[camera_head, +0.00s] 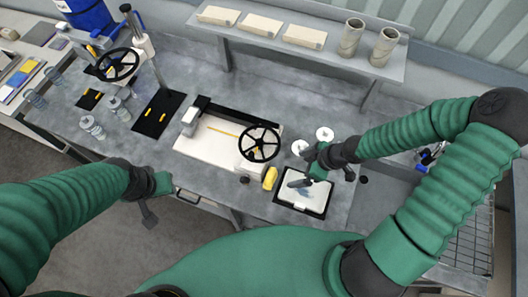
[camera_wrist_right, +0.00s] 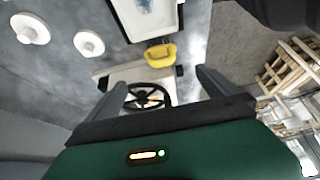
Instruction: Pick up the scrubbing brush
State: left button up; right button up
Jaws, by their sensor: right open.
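My right gripper (camera_head: 324,178) is open and empty above the white, black-rimmed tray (camera_head: 313,208). Its two fingers also show spread apart in the right wrist view (camera_wrist_right: 158,84). A small bluish thing, perhaps the scrubbing brush, lies in the tray (camera_wrist_right: 145,5); it is cut off by the top edge of the right wrist view, and the gripper partly hides it in the head view. A yellow block-like thing (camera_head: 270,178) lies just left of the tray; it also shows in the right wrist view (camera_wrist_right: 161,55). My left gripper (camera_head: 149,212) hangs off the bench's front edge; its jaw opening is unclear.
A white machine with a black handwheel (camera_head: 258,144) stands left of the tray. Two white discs (camera_head: 324,134) lie behind the right gripper. A raised shelf (camera_head: 284,50) with boxes and two cardboard tubes (camera_head: 351,37) runs along the back. Small jars stand at left.

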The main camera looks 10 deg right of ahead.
jog(key=b, duration=0.6)
send_near(273, 174)
notch_tip(273, 174, down, 2)
jog(key=s+a, duration=0.1)
jog(key=f, duration=0.1)
jog(key=w+a+f, duration=0.1)
jog(key=w+f, duration=0.1)
jog(key=shift+w+a+f, duration=0.1)
jog(key=shift+a+f, duration=0.15)
jog(key=shift+a, duration=0.05)
jog(key=p+x, duration=0.1)
jog(key=x, duration=0.2)
jog(key=shift+w+d+f, duration=0.15)
jog(key=shift+f, duration=0.4)
pick_arm(q)
jog(key=f, duration=0.2)
jog(key=s+f, duration=0.1)
jog(key=f, duration=0.1)
jog(key=shift+s+a+f, duration=0.1)
jog(key=shift+a, duration=0.2)
pick_arm(e)
jog(key=shift+w+a+f, duration=0.1)
jog(key=shift+w+a, duration=0.05)
jog(key=shift+a, duration=0.1)
jog(key=shift+w+a, duration=0.1)
jog(key=shift+a, duration=0.05)
jog(key=c, duration=1.5)
